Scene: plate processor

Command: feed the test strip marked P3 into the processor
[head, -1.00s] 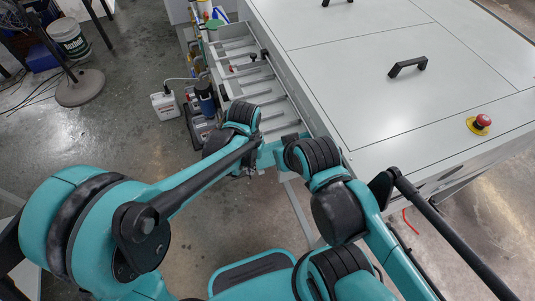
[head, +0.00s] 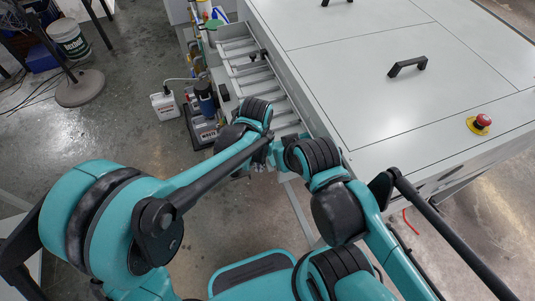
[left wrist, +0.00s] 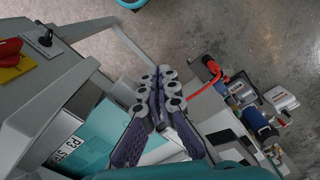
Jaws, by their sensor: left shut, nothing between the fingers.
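In the left wrist view, my left gripper (left wrist: 160,82) is shut and empty, its fingertips pressed together. My left wrist is over the near end of this tray and mostly hides the gripper. The right arm reaches in beside it; its gripper does not show.
A red stop button (head: 482,122) on a yellow base and black handles (head: 407,66) stand on the cabinet top. A white jug (head: 165,104) and several bottles stand on the floor left of the tray. The floor further left is open up to a round stand base (head: 80,88).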

